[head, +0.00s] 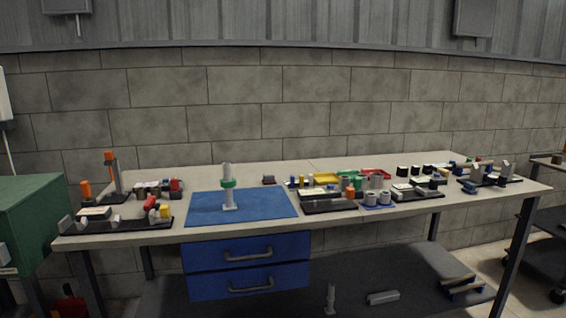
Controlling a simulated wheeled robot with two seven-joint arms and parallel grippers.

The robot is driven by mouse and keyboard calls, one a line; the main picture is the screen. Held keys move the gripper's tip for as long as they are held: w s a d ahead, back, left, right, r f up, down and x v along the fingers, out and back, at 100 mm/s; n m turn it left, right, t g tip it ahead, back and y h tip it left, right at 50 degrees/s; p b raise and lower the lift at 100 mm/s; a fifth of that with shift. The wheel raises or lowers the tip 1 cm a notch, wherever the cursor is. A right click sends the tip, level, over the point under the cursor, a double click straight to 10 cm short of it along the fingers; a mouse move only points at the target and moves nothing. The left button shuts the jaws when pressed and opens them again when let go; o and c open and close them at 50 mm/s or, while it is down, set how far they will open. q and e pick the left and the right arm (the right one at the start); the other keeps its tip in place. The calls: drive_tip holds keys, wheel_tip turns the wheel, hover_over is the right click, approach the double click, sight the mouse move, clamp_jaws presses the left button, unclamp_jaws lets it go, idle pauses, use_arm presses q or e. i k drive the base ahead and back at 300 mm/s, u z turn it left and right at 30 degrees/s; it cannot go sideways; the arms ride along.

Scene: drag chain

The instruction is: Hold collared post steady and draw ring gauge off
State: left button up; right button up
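The collared post (227,171) is a light grey upright post on a small flat foot, standing on the blue mat (265,205) left of the bench's middle. The collar cannot be told apart at this size. Neither of my grippers shows in the head view, and nothing touches the post or the ring.
A dark tray (120,226) with small parts and an orange-topped stand (110,165) are left of the mat. Several trays, cups and blocks crowd the right, including a red tray (375,174). The mat around the post is clear. Blue drawers (248,250) hang below.

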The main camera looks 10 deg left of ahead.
sight(232, 184)
drive_tip(key=z, duration=2.5)
drive_tip(key=i, duration=0.2)
drive_tip(key=u, duration=1.75)
drive_tip(key=i, duration=1)
drive_tip(key=u, duration=1.4)
drive_tip(key=i, duration=0.55)
drive_tip(key=u, duration=0.55)
